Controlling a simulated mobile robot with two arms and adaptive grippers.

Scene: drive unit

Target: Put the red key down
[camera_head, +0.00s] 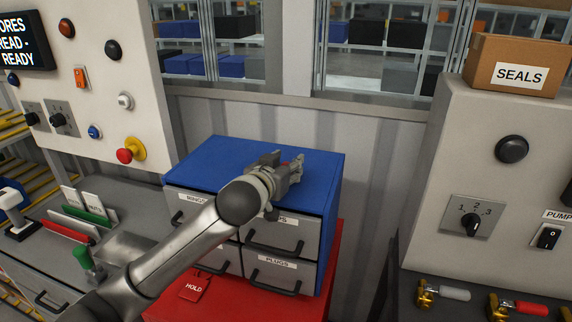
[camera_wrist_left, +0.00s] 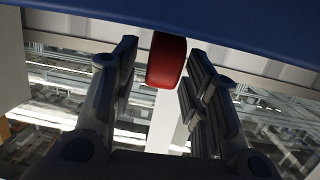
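The red key shows only as a rounded red piece (camera_wrist_left: 167,60) between the fingers in the left wrist view, close against the blue surface. My left gripper (camera_head: 291,167) is over the top of the blue drawer cabinet (camera_head: 215,158). In the left wrist view its fingers (camera_wrist_left: 160,75) stand apart on both sides of the red piece, with a gap at the left finger; contact at the right finger is unclear. My right gripper is not in view.
The blue cabinet has grey labelled drawers and stands on a red cabinet (camera_head: 325,290) with a red HOLD tag (camera_head: 193,288). Control panels stand left (camera_head: 100,90) and right (camera_head: 475,165). A SEALS box (camera_head: 515,66) sits on the right one. The cabinet top's back left is clear.

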